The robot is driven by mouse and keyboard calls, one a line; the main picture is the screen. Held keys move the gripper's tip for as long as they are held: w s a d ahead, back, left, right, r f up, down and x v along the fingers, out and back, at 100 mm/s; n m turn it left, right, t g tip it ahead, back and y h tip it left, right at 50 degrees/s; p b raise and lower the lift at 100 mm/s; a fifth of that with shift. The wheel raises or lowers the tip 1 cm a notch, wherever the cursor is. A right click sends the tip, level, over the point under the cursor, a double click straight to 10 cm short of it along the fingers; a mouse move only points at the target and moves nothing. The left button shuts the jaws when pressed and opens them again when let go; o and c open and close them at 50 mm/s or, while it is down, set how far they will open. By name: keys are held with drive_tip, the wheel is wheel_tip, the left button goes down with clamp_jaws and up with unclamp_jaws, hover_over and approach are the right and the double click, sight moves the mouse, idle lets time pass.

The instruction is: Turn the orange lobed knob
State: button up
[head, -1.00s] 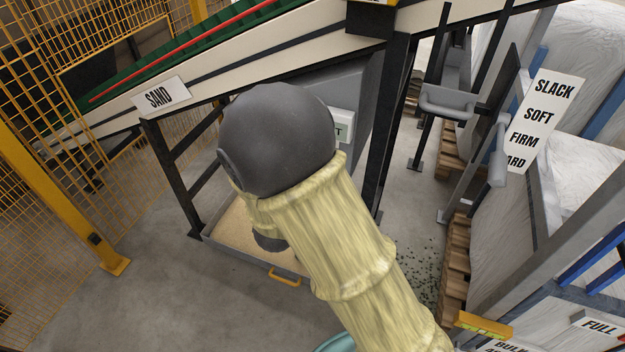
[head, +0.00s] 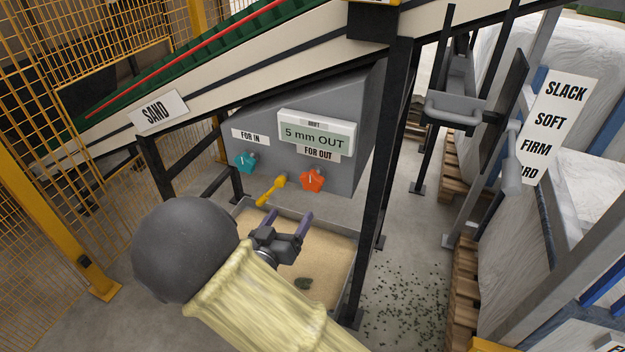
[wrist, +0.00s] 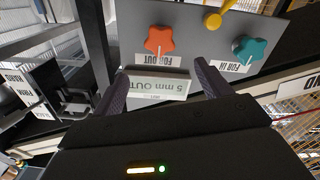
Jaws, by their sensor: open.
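The orange lobed knob (head: 312,180) is on the front of a grey box, under a "FOR OUT" label. In the wrist view the orange knob (wrist: 159,40) appears upside down, above and left of the space between the fingers. My gripper (head: 291,222) is open and empty, below and a little left of the knob in the head view, apart from it. Its two fingers also show in the wrist view (wrist: 160,85). A display (head: 316,134) above the knob reads "5 mm OUT".
A teal lobed knob (head: 246,161) under "FOR IN" and a yellow lever (head: 271,190) are left of the orange knob. A sand tray (head: 345,275) lies below. A black post (head: 384,170) stands right of the box.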

sight(310, 183)
drive_tip(key=b+x, duration=0.1)
drive_tip(key=x, duration=1.4)
drive_tip(key=shift+w, duration=0.1)
drive_tip(key=shift+c, duration=0.5)
drive_tip(key=c, duration=0.9)
